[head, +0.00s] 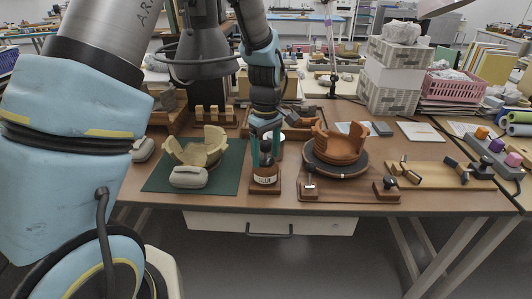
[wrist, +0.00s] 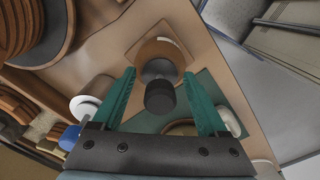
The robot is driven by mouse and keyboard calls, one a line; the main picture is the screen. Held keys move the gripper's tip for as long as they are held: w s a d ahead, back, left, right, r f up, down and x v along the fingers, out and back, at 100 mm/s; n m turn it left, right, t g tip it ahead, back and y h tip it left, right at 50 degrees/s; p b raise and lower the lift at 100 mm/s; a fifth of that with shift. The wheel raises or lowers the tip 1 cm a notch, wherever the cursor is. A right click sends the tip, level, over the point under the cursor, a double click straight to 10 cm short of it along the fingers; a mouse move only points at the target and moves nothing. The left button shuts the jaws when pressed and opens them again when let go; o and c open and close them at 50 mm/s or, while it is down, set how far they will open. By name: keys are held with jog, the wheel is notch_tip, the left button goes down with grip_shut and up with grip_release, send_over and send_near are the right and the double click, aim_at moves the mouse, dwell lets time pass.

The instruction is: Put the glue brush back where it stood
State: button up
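The glue jar (head: 266,180), brown with a white label, stands upright on a small wooden base (head: 258,190) at the table's front. It also shows in the wrist view (wrist: 160,45). The glue brush's dark handle (wrist: 160,97) rises from the dark top of the jar; its bristles are hidden. In the head view the handle (head: 266,158) shows between the fingers. My gripper (head: 265,158) points down over the jar. In the wrist view my gripper (wrist: 158,75) is open, its teal fingers either side of the handle with a gap on both sides.
Left, a pale partial bowl (head: 205,147) and a pale rounded block (head: 189,177) rest on a green mat (head: 232,167). Right, an orange partial pot (head: 340,143) stands on a dark turntable (head: 312,165). A white round thing (wrist: 84,106) is near the left finger.

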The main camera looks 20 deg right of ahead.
jog(key=shift+o, duration=1)
jog(key=shift+r, duration=0.1)
notch_tip(320, 180, up, 11)
jog(key=shift+f+b, duration=0.2)
jog(key=shift+b, duration=0.5)
jog(key=shift+a, duration=0.1)
jog(key=s+a+f+m, duration=0.1)
jog(key=s+a+m, duration=0.1)
jog(key=a, duration=1.3)
jog(key=s+a+f+m+t, duration=0.1)
jog(key=s+a+m, duration=0.1)
jog(key=a, duration=1.3)
jog(key=shift+f+m+t, duration=0.3)
jog(key=shift+f+m, duration=0.1)
jog(key=shift+m, duration=0.2)
